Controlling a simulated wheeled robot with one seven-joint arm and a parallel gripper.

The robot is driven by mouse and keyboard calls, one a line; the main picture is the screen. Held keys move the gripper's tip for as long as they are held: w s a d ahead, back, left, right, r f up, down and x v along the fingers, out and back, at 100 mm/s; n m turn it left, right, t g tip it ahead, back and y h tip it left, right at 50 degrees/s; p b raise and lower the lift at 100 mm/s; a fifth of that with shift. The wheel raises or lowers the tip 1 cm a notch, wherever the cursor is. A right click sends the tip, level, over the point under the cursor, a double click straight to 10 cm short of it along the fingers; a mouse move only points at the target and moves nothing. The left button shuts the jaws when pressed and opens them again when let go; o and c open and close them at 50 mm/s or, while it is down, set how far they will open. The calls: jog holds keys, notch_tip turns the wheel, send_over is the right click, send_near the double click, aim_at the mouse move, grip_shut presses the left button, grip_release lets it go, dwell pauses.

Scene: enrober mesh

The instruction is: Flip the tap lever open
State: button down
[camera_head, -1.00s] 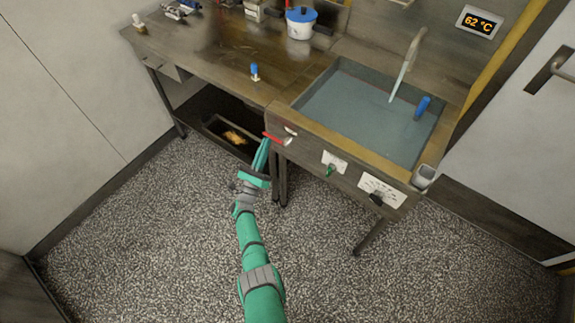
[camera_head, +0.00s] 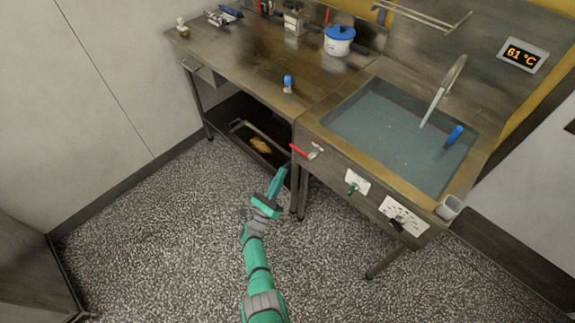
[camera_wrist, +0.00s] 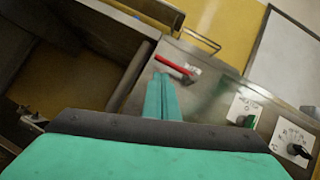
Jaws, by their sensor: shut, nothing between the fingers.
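The tap lever (camera_head: 299,151) is a small red handle on the front panel of the steel sink unit, at the left end of that panel. In the wrist view the red lever (camera_wrist: 172,66) lies just beyond my fingertips, slanting down to the right toward a pale label. My gripper (camera_head: 284,170) is shut and empty, its green fingers pointing up toward the panel, a little below and left of the lever in the head view. In the wrist view the fingertips (camera_wrist: 162,76) look close to the lever, but I see no clear contact.
A sink (camera_head: 395,140) full of water holds a blue item (camera_head: 454,135). A green knob (camera_head: 352,189) and a black knob (camera_head: 396,224) sit right of the lever. A low shelf (camera_head: 228,118) is at left. The speckled floor in front is clear.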

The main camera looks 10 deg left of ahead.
jog(key=v, duration=0.3)
jog(key=shift+s+f, duration=0.1)
jog(key=shift+s, duration=0.1)
dwell(0.4)
